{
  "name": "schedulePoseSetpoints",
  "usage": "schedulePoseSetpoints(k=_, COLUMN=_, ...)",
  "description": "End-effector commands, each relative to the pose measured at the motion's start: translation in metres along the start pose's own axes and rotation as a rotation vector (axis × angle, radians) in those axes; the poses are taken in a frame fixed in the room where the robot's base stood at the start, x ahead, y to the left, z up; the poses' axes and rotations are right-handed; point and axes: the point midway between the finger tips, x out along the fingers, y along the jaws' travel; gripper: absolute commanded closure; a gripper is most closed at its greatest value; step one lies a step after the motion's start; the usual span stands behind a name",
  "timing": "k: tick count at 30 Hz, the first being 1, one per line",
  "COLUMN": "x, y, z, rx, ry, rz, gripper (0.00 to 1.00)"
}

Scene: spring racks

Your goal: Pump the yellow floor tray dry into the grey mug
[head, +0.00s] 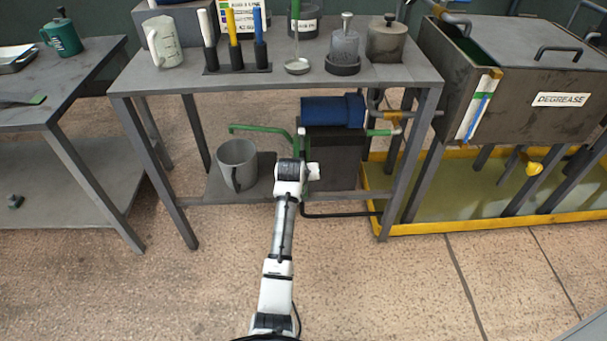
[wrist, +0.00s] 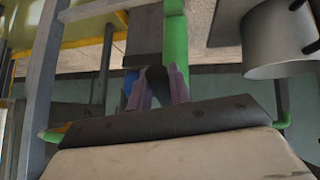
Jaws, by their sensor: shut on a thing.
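The yellow floor tray (head: 470,226) lies under the degrease tank at the right, with pale greenish liquid (head: 470,185) in it. The grey mug (head: 238,170) stands upright on the bench's lower shelf, left of the pump; it also shows in the wrist view (wrist: 280,45). A green spout pipe (head: 255,127) reaches left above the mug. The pump has a blue body (head: 332,111) above a dark block. My gripper (head: 300,160) is in front of the pump; in the wrist view (wrist: 160,88) its fingers are shut on what looks like a green lever (wrist: 175,40). The exact contact is partly hidden.
A dark hose (head: 340,215) runs from the pump along the floor towards the tray. Bench legs (head: 410,165) stand between pump and tray. The bench top (head: 150,80) holds a pale jug (head: 164,42), coloured handles and pots. The floor in front is clear.

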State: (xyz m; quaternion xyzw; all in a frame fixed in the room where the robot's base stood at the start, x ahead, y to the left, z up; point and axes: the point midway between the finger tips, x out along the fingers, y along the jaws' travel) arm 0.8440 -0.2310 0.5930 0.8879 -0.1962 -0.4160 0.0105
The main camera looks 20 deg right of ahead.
Motion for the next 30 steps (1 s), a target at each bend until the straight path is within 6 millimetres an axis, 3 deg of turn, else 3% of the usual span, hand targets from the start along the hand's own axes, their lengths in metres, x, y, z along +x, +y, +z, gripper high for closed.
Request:
schedulePoseSetpoints(k=6, x=0.001, y=-0.001, z=-0.001, rx=0.0, ry=0.003, rz=-0.002, gripper=1.0)
schedulePoseSetpoints(k=7, x=0.001, y=-0.001, z=-0.001, rx=0.0, ry=0.003, rz=-0.002, gripper=0.78)
schedulePoseSetpoints(k=12, x=0.001, y=-0.001, z=0.0, rx=0.0, ry=0.002, rz=-0.001, gripper=0.59)
schedulePoseSetpoints(k=23, x=-0.005, y=0.0, z=0.0, rx=-0.001, ry=0.0, rz=0.0, gripper=0.59)
schedulePoseSetpoints(k=30, x=-0.044, y=0.0, z=0.0, rx=-0.001, ry=0.003, rz=0.0, gripper=0.59)
